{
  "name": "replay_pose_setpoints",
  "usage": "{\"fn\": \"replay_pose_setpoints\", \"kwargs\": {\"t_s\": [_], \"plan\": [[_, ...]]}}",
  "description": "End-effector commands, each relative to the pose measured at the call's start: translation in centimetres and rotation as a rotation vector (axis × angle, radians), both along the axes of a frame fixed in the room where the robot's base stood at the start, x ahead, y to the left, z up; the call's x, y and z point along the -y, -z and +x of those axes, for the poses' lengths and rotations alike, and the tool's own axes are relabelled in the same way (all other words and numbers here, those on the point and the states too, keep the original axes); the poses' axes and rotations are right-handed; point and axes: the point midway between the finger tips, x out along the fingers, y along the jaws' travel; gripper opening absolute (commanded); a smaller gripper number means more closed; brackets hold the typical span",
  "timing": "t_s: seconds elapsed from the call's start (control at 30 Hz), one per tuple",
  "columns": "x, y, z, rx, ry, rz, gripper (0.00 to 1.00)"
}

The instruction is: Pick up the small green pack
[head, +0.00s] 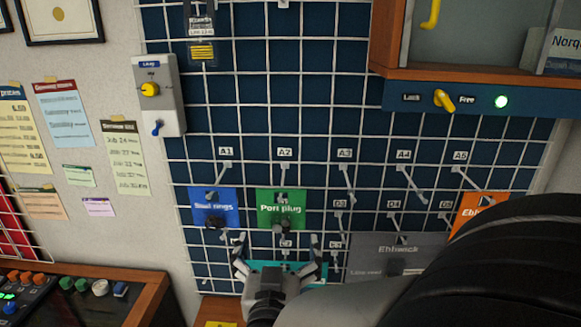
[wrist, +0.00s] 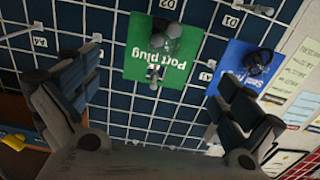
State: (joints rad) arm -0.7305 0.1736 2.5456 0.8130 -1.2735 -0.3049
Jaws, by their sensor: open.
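The small green pack (head: 281,209), labelled "Port plug", hangs on the hook under the A2 tag on the wire grid panel. In the wrist view the green pack (wrist: 161,52) appears upside down, with grey plugs on its front. My gripper (head: 280,246) is below the pack in the head view, its two fingers spread apart. In the wrist view my gripper (wrist: 158,95) is open and empty, with the pack beyond and between its fingers. The fingers do not appear to touch the pack.
A blue pack (head: 213,207) hangs to the left under A1. An orange pack (head: 480,210) hangs at the right, partly behind my arm. A grey "Ehbwick" pack (head: 398,252) and a teal item (head: 312,270) are lower. Bare hooks (head: 347,180) stick out between. A cabinet (head: 470,75) overhangs at upper right.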

Motion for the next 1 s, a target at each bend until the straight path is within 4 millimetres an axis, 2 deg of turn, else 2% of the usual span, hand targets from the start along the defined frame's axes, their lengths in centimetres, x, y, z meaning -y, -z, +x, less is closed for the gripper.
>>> {"fn": "replay_pose_setpoints", "kwargs": {"t_s": [0.07,0.3,0.53,0.8,1.0], "plan": [[0.1,-0.4,0.3,-0.006,0.000,-0.002,1.00],[0.3,0.2,4.4,-0.002,0.000,0.004,1.00],[0.2,0.0,6.0,-0.002,-0.002,0.003,1.00],[0.1,-0.3,9.8,-0.002,-0.001,0.003,1.00],[0.1,-0.4,10.5,-0.002,-0.003,0.002,1.00]]}}
